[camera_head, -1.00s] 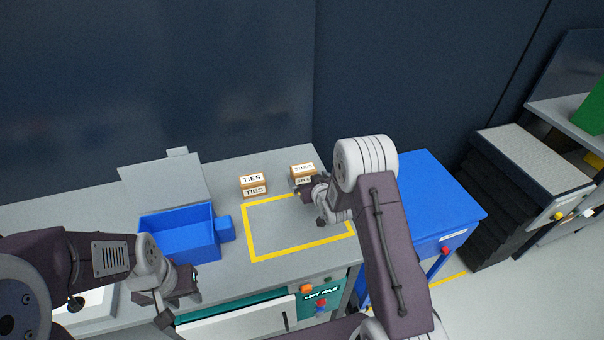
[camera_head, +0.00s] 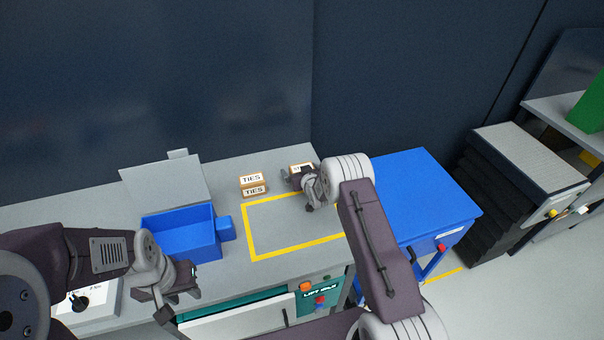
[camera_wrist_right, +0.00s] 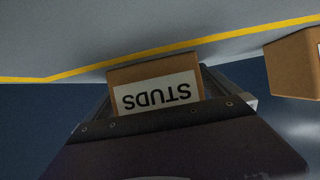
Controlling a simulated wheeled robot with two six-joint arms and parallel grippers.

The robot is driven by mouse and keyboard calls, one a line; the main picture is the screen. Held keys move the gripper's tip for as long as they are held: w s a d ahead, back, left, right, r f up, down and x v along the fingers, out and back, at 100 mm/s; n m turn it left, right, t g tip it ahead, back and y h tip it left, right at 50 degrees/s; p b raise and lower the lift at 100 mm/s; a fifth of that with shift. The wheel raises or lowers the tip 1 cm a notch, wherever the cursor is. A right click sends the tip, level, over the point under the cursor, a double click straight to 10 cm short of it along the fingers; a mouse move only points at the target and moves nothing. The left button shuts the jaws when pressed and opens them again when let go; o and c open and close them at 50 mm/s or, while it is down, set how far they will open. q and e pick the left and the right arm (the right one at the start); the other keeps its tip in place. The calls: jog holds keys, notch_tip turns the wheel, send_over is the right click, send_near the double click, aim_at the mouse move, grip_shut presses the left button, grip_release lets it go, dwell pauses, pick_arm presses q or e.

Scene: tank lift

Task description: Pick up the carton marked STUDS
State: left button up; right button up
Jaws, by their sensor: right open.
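The brown STUDS carton (camera_head: 301,164) stands at the back right of the grey bench, beyond the yellow outline, partly hidden by my right gripper (camera_head: 291,178). In the right wrist view the STUDS carton (camera_wrist_right: 155,72) shows its white label upside down. My right gripper (camera_wrist_right: 172,108) is open there, with the carton between its fingers; I cannot tell whether they touch it. My left gripper (camera_head: 181,297) is open and empty, low at the left by the bench's front edge, far from the carton.
A TIES carton (camera_head: 253,183) stands to the left of the STUDS carton. A blue bin (camera_head: 180,235) sits at the left of the bench. The yellow-outlined area (camera_head: 290,225) is clear. A blue cart (camera_head: 420,200) stands at the right.

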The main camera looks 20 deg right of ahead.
jog(key=shift+c, duration=0.7)
jog(key=shift+r, duration=0.1)
jog(key=c, duration=1.4)
jog(key=shift+r, duration=0.35)
jog(key=r, duration=0.2)
jog(key=d+r+b, duration=0.1)
jog(key=r, duration=0.1)
jog(key=shift+w+d, duration=0.15)
jog(key=shift+d, duration=0.05)
jog(key=w+d+r, duration=0.2)
jog(key=d+r, duration=0.4)
jog(key=d, duration=0.4)
jog(key=shift+r, duration=0.15)
